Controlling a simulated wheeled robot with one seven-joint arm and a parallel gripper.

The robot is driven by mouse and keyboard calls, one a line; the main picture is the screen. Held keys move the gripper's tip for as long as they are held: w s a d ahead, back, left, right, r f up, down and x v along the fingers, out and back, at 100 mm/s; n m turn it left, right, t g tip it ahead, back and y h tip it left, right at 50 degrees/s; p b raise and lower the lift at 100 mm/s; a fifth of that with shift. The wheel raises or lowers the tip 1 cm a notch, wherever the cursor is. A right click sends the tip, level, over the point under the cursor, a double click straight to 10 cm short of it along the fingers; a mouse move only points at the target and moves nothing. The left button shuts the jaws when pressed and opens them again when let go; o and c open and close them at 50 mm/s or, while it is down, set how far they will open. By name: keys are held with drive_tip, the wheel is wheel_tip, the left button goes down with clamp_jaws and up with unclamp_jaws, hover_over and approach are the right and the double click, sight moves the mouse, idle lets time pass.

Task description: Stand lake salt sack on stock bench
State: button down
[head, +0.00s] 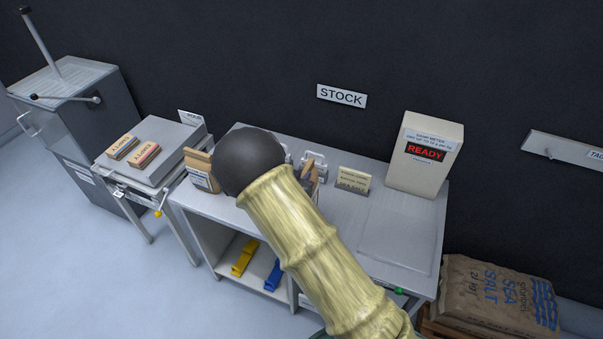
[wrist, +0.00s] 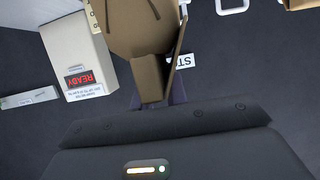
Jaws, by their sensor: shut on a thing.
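My gripper (wrist: 177,92) is shut on a brown paper sack (wrist: 150,40), which fills the top middle of the wrist view. I take it for the lake salt sack, but no label on it can be read. In the head view my arm hides most of the gripper; a brown edge of the held sack (head: 313,182) shows just right of it. The stock bench (head: 395,240) is grey, below the STOCK sign (head: 341,96). The held sack appears over the bench; whether it touches the top cannot be told.
Another brown sack with a label (head: 201,172) stands at the bench's left end. A READY meter (head: 425,155) stands at the back right, with a small card (head: 353,180) left of it. The bench's right front is clear. A large sea salt sack (head: 498,295) lies right of the bench.

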drive_tip(key=shift+w+r, duration=0.15)
drive_tip(key=shift+r, duration=0.05)
drive_tip(key=c, duration=1.7)
unclamp_jaws()
drive_tip(key=shift+f, duration=0.25)
drive_tip(key=o, duration=0.3)
drive_tip(key=shift+s, duration=0.2)
drive_tip(key=shift+r, duration=0.15)
drive_tip(key=b+v, duration=0.2)
drive_tip(key=v, duration=1)
